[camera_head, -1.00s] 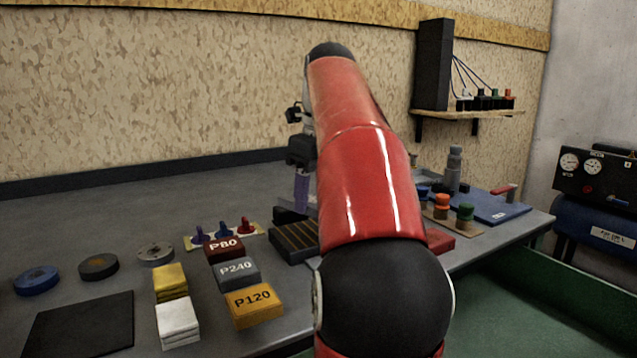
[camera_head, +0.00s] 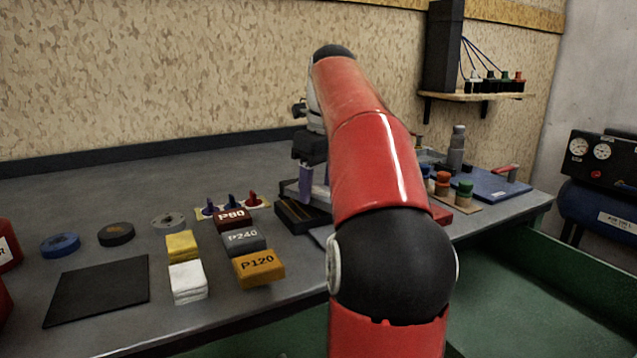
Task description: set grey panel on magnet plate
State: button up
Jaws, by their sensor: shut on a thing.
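My gripper (camera_head: 306,196) reaches down at the middle of the bench, partly hidden behind my red arm. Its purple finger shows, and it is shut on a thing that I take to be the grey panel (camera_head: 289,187). Only a narrow grey piece of it shows beside the finger; the rest is hidden. The dark magnet plate with thin orange stripes (camera_head: 296,218) lies on the bench just below and in front of the gripper. Its right part is hidden by my arm. I cannot tell whether panel and plate touch.
Left of the plate are sanding blocks marked P80 (camera_head: 233,219), P240 (camera_head: 240,239) and P120 (camera_head: 259,268), and a card with small coloured pegs (camera_head: 231,207). Yellow (camera_head: 182,245) and white (camera_head: 188,281) stacks and a black mat (camera_head: 97,290) lie further left. Jars (camera_head: 464,194) stand right.

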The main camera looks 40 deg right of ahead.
jog(key=shift+f+b, duration=0.3)
jog(key=shift+f, duration=0.2)
jog(key=o, duration=1.2)
jog(key=shift+o, duration=0.2)
